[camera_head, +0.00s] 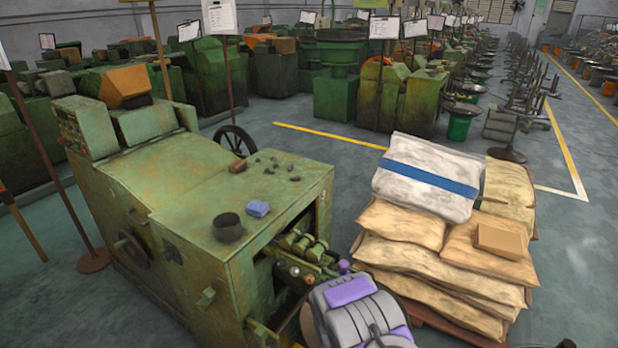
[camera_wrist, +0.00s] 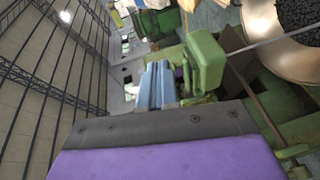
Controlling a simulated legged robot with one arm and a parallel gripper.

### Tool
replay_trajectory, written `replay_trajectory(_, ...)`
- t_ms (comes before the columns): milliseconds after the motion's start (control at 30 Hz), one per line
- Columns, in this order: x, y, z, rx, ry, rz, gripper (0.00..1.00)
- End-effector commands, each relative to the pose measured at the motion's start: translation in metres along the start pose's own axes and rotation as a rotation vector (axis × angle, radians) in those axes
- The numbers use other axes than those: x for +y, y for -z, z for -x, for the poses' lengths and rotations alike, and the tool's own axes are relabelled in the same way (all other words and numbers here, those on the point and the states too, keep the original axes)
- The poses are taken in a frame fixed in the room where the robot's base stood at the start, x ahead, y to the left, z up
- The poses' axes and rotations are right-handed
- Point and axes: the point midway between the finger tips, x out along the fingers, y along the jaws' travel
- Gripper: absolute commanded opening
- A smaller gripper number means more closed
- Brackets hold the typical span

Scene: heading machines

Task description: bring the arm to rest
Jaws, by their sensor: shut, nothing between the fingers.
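My arm, grey with purple panels, shows at the bottom of the head view, right of the green machine (camera_head: 240,200) and in front of the stacked sacks (camera_head: 430,270). My gripper (camera_wrist: 150,130) fills the bottom of the wrist view as a purple body with a dark, screwed edge strip. It is shut, and I see nothing held in it.
A blue block (camera_head: 257,208) and a dark round cup (camera_head: 227,227) sit on the green machine's top. A cardboard box (camera_head: 501,241) lies on the sacks. In the wrist view, a metal bowl (camera_wrist: 262,30) holds dark pieces.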

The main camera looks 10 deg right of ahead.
Motion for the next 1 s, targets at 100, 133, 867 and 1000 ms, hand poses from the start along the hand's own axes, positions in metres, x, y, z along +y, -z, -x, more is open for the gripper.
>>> replay_trajectory(100, 0.005, 0.005, -0.003, -0.025, 0.027, -0.042, 0.00)
replay_trajectory(133, 0.008, 0.006, -0.004, -0.037, 0.039, -0.062, 0.00)
replay_trajectory(867, 0.076, 0.055, 0.051, -0.384, 0.628, -0.725, 0.00)
replay_trajectory(1000, 0.094, 0.071, 0.088, -0.446, 0.752, -0.800, 0.00)
